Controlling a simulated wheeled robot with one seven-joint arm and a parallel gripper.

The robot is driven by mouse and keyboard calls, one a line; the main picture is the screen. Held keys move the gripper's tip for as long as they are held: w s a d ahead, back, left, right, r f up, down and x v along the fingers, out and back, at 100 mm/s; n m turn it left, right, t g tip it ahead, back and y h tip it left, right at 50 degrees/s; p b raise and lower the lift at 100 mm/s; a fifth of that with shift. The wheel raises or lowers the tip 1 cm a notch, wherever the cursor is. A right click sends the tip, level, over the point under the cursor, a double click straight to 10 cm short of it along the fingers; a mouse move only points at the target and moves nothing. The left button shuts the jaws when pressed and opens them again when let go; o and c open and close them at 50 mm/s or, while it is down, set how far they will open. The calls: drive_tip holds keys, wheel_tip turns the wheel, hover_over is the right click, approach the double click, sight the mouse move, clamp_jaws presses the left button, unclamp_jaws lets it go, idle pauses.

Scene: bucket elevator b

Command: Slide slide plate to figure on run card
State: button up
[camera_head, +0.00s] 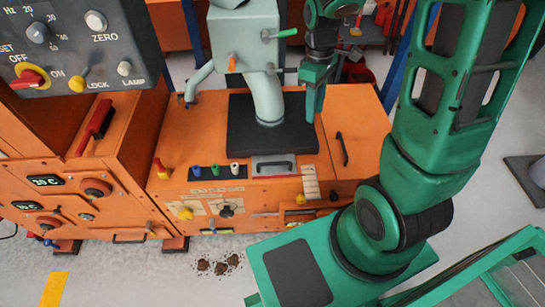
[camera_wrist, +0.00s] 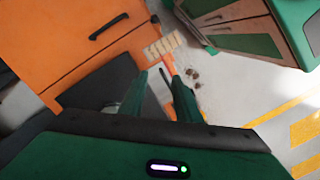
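A grey plate with a dark handle (camera_head: 273,165), which looks like the slide plate, lies at the front of the orange machine's top, below the black pad. A cream strip with marks (camera_head: 311,183) is just right of it and also shows in the wrist view (camera_wrist: 163,46). A pale printed card (camera_head: 196,208) is on the machine's front; its figures are too small to read, and I cannot tell which is the run card. My gripper (camera_head: 316,105) is above the machine, right of the grey spout and apart from the plate. In the wrist view its fingers (camera_wrist: 156,72) are apart, with nothing clearly held.
The grey-green spout (camera_head: 266,95) stands on the black pad (camera_head: 243,135). A black handle (camera_head: 342,148) is on the machine's top at right. Coloured knobs (camera_head: 215,170) line the front edge. A control panel (camera_head: 75,45) overhangs at upper left. Brown crumbs (camera_head: 216,266) lie on the floor.

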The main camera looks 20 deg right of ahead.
drive_tip(key=w+a+f+n, duration=0.6)
drive_tip(key=a+f+n, duration=0.3)
drive_tip(key=f, duration=0.4)
drive_tip(key=shift+m+g+y, duration=0.3)
drive_tip(key=shift+m+g, duration=0.1)
drive_tip(key=shift+m, duration=0.3)
drive_tip(key=f, duration=0.3)
drive_tip(key=s+a+f, duration=0.1)
drive_tip(key=f, duration=0.6)
drive_tip(key=shift+s+a+f, duration=0.25)
drive_tip(key=shift+s+a, duration=0.15)
clamp_jaws()
